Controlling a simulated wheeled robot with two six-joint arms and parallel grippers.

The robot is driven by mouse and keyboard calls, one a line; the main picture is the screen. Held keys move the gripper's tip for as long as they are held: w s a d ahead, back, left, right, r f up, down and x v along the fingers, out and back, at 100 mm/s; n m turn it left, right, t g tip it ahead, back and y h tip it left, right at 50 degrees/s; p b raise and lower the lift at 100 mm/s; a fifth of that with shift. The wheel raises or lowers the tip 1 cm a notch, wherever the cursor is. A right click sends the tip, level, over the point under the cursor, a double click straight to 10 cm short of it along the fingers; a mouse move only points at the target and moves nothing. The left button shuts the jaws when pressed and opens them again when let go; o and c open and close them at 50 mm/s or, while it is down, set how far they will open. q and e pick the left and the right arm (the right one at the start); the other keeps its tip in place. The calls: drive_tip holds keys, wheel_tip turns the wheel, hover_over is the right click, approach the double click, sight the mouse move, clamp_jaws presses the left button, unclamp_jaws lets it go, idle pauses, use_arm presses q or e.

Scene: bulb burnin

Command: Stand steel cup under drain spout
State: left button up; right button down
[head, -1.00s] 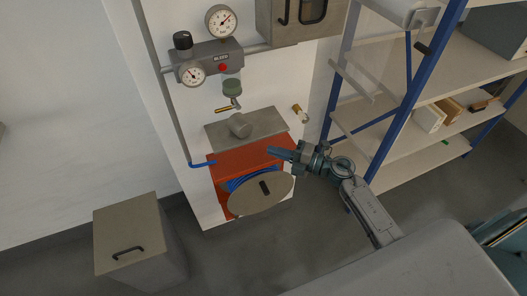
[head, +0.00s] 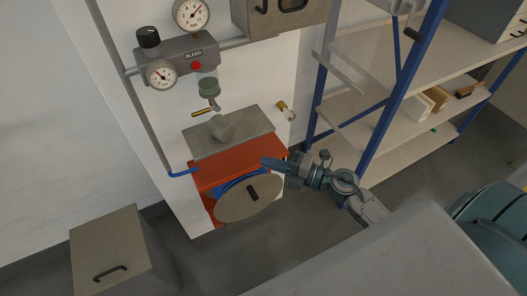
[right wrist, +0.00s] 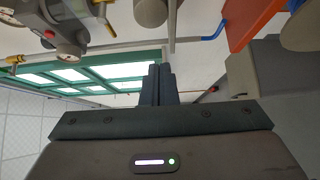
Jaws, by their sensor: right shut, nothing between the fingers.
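A grey cylinder that looks like the steel cup (head: 222,128) is on the grey top plate (head: 255,130) of the red hose cabinet (head: 245,160). I cannot tell whether it stands upright or lies tilted. The drain spout (head: 214,104) hangs below a green bowl (head: 208,87), up and slightly left of the cup, with a brass lever beside it. My right gripper (head: 264,161) is shut and empty, pointing left in front of the cabinet, below and right of the cup and apart from it. Its closed fingers (right wrist: 160,72) show in the right wrist view. My left gripper is out of view.
A hose reel disc (head: 248,198) sticks out at the cabinet front. A brass fitting (head: 287,110) projects from the wall at right. Gauges and a bleed block (head: 188,57) are above. A blue-framed shelf rack (head: 396,95) stands right; a box cabinet (head: 108,240) stands left.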

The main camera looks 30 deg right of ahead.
sight(232, 135)
drive_tip(key=p+x, duration=0.1)
drive_tip(key=x, duration=0.2)
drive_tip(key=w+d+p+x, duration=0.1)
drive_tip(key=x, duration=0.3)
drive_tip(key=p+x, duration=0.2)
drive_tip(key=x, duration=0.2)
drive_tip(key=shift+w+d+r, duration=0.15)
drive_tip(key=shift+w+d, duration=0.2)
drive_tip(key=shift+w, duration=0.25)
drive_tip(key=shift+s, duration=0.1)
drive_tip(key=shift+w, duration=2)
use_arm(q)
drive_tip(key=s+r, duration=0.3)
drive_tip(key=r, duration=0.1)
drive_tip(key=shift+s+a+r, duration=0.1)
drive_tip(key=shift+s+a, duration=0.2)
use_arm(e)
drive_tip(key=shift+s, duration=0.1)
